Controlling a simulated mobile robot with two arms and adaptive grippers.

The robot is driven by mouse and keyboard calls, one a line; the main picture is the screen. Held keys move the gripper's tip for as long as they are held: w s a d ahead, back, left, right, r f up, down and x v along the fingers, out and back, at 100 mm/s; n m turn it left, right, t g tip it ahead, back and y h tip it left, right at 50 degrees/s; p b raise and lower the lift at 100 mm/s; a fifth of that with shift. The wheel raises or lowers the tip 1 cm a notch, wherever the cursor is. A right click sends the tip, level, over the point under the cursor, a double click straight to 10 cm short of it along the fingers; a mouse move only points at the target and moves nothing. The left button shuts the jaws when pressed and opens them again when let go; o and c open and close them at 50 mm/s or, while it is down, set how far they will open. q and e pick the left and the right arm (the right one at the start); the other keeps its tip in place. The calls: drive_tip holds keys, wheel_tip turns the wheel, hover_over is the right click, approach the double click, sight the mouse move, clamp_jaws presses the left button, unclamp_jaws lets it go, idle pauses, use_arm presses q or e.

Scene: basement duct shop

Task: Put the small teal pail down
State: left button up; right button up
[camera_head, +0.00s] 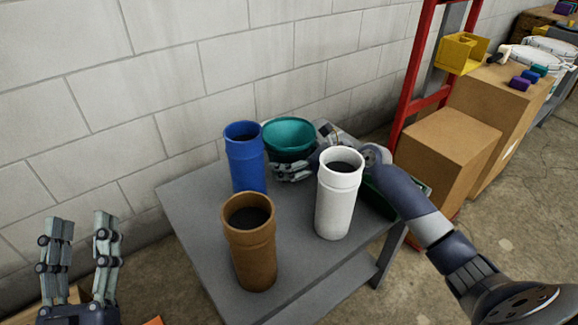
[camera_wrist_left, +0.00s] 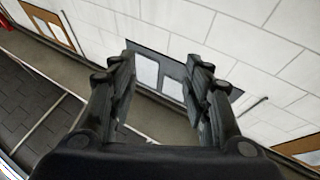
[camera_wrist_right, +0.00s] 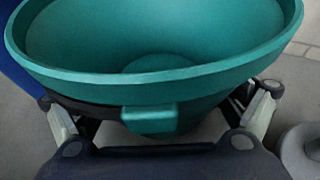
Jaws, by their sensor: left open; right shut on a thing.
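The small teal pail (camera_head: 290,136) is at the back of the grey table (camera_head: 292,250), between a blue cylinder and a white cylinder. My right gripper (camera_head: 293,172) is shut on the pail, with its fingers around the pail's lower body. In the right wrist view the pail (camera_wrist_right: 165,72) fills the picture, its wide mouth up and a small tab on its near side. Whether its base touches the table is hidden. My left gripper (camera_head: 80,245) is open and empty, left of the table; it also shows in the left wrist view (camera_wrist_left: 160,75).
A blue cylinder (camera_head: 245,160) stands close left of the pail, a white cylinder (camera_head: 337,200) close right, and a brown cylinder (camera_head: 250,255) in front. A red rack (camera_head: 412,85) and cardboard boxes (camera_head: 450,150) stand right of the table. A block wall is behind.

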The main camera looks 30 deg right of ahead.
use_arm(q)
drive_tip(key=shift+s+a+r+t+h+b, duration=0.1)
drive_tip(key=shift+s+r+t+h+b, duration=0.1)
drive_tip(key=shift+s+r+t, duration=0.65)
drive_tip(key=shift+s+a+r+t+h+b, duration=0.15)
drive_tip(key=shift+s+r+t, duration=0.45)
drive_tip(key=shift+r, duration=0.45)
use_arm(e)
drive_tip(key=shift+f, duration=0.95)
use_arm(q)
drive_tip(key=shift+d, duration=0.1)
use_arm(e)
drive_tip(key=shift+f, duration=0.1)
drive_tip(key=o, duration=0.9)
use_arm(q)
drive_tip(key=shift+w+f+g, duration=0.25)
